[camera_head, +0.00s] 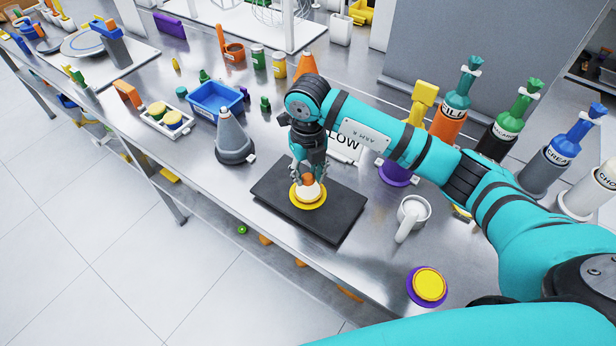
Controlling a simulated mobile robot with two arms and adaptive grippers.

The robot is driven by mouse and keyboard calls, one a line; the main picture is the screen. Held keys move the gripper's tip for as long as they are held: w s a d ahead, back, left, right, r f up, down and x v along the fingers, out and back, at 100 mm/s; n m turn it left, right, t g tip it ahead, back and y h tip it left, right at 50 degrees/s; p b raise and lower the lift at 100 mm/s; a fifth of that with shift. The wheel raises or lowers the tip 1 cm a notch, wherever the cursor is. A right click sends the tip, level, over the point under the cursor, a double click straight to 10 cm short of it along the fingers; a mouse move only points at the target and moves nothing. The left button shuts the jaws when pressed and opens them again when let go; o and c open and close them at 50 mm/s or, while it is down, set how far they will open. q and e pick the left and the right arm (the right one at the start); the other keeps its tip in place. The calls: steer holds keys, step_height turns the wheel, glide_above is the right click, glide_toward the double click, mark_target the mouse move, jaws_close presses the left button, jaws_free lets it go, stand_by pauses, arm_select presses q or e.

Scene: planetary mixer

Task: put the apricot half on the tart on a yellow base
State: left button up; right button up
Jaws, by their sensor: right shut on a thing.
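The tart (313,191) has a pale top and sits on a round yellow base (308,203) on the dark board. My right gripper (308,178) points down right over the tart. It is shut on a small orange piece, the apricot half (308,181), which is partly hidden by the fingers. The apricot half is at the top of the tart; I cannot tell whether it touches it. My left gripper is not in view.
The dark board (335,215) lies on the steel table. A grey cone-shaped tool (233,140), a blue tray (215,100) and a white tray (168,122) stand to the left. To the right are a white cup (412,212), a yellow-topped purple disc (428,285) and several bottles (455,115).

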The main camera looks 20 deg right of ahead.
mark_target(308, 176)
steer(key=shift+f+p, duration=0.85)
steer(key=shift+f, duration=0.75)
steer(key=shift+f+b, duration=0.3)
steer(key=shift+f, duration=0.05)
steer(key=o, duration=0.7)
steer(key=shift+r, duration=0.1)
steer(key=shift+o, duration=0.2)
steer(key=shift+r, duration=0.1)
step_height(308, 176, up, 11)
steer(key=b, duration=0.3)
steer(key=shift+w, duration=0.1)
steer(key=shift+r, duration=0.55)
steer(key=shift+f, duration=0.1)
